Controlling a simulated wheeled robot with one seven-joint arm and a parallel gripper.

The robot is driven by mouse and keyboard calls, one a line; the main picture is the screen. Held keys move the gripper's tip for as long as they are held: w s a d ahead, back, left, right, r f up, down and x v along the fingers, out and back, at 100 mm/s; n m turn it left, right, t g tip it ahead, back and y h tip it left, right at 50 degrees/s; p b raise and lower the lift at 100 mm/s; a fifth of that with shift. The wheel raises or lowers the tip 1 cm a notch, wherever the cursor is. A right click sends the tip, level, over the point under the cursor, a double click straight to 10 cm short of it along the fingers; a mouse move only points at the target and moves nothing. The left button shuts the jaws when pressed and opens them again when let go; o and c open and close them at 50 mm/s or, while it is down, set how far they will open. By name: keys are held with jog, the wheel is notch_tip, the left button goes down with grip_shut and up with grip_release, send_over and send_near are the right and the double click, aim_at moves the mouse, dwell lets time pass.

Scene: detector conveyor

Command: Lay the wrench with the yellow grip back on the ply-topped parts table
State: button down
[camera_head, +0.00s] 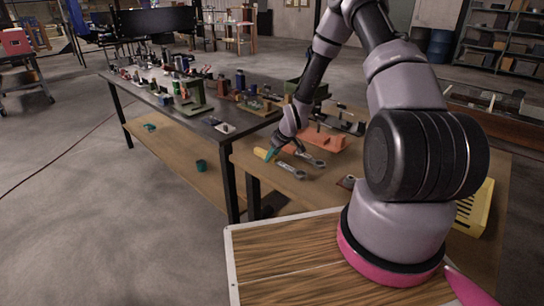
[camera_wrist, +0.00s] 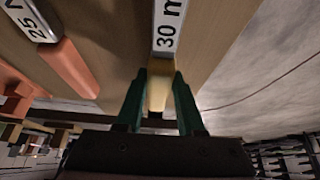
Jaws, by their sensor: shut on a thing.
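The wrench with the yellow grip (camera_head: 261,153) lies along or just above the ply-topped parts table (camera_head: 330,192), near its left edge; I cannot tell whether it touches. In the wrist view the wrench's yellow grip (camera_wrist: 158,88) sits between the green fingers, and its steel shank reads "30 m". My gripper (camera_head: 271,155) is shut on the yellow grip; it also shows in the wrist view (camera_wrist: 160,100). The wrench's steel head (camera_head: 292,171) points right, toward me, over the ply.
A second wrench with an orange-red grip (camera_wrist: 68,66), marked "25", lies beside it on the ply. An orange fixture (camera_head: 322,140) stands behind. A dark-topped table (camera_head: 205,122) crowded with parts adjoins at left. A yellow slotted container (camera_head: 474,208) is at right.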

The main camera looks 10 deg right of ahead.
jog(key=shift+f, duration=0.5)
jog(key=c, duration=0.5)
grip_release()
